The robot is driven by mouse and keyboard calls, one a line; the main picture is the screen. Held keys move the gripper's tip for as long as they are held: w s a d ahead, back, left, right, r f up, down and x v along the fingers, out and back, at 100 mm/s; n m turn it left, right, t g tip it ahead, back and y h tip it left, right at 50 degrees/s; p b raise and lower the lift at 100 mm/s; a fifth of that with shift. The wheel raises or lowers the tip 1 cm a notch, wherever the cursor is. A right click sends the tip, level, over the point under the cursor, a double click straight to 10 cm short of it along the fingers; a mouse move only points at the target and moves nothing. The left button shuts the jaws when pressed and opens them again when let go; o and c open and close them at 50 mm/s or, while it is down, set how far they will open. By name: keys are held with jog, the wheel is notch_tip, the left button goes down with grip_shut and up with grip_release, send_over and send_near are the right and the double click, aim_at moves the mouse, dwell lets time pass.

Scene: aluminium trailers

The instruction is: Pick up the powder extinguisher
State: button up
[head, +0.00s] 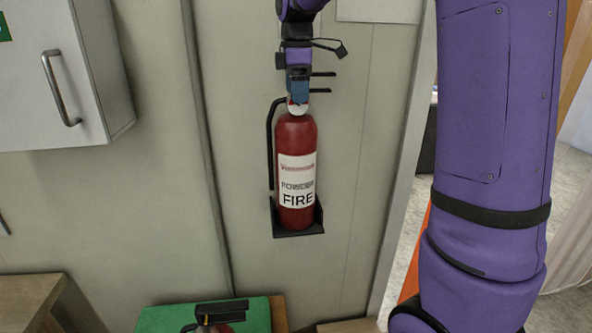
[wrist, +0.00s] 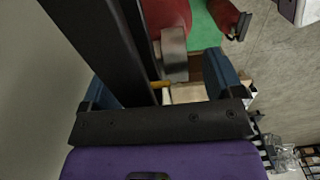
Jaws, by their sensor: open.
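The powder extinguisher (head: 297,145) is a red cylinder with a white label reading "POWDER FIRE". It stands upright in a black wall bracket (head: 298,233), with a black hose down its left side. My gripper (head: 299,92) is right at its top, in front of the valve and the dark levers. In the wrist view my gripper (wrist: 155,84) is open, its blue fingers apart. The extinguisher's red body (wrist: 166,14) and light metal neck part (wrist: 174,52) show between and beyond the fingers. Whether the fingers touch it cannot be told.
A second red extinguisher (head: 214,327) stands lower down at a green surface (head: 165,318). A white wall cabinet (head: 40,75) with a handle hangs on the left. A wooden box (head: 30,300) is at lower left. A doorway opens on the right, partly behind my arm.

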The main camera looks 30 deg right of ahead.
grip_shut()
jog(key=shift+r, duration=0.2)
